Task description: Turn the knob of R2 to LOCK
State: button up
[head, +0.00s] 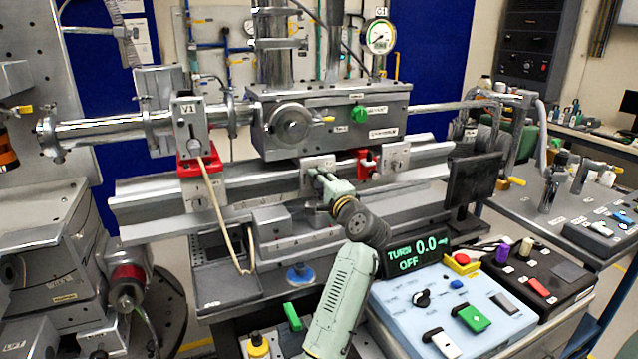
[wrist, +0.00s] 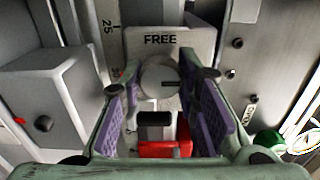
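A round grey knob (wrist: 158,84) sits between my fingers in the wrist view, on a light block marked FREE (wrist: 160,40) above it. A short dark line on the knob runs level toward the right. No R2 or LOCK marking is readable. My gripper (wrist: 162,84) is open, with purple pads on both sides of the knob and a visible gap on each side. In the head view my gripper (head: 322,178) is at a small grey block (head: 316,164) on the rail, and it hides most of that block's front.
A similar block with a round knob (head: 396,157) stands to the right on the rail (head: 240,185). A red clamp (head: 365,163) sits between them. A grey box (wrist: 52,95) is close left of my fingers. A cable (head: 235,215) hangs left; a dark screen (head: 472,180) stands right.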

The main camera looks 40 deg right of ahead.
jog(key=shift+o, duration=0.6)
jog(key=shift+s, duration=0.1)
jog(key=v, duration=1.1)
jog(key=shift+s, duration=0.4)
jog(key=shift+f, duration=0.1)
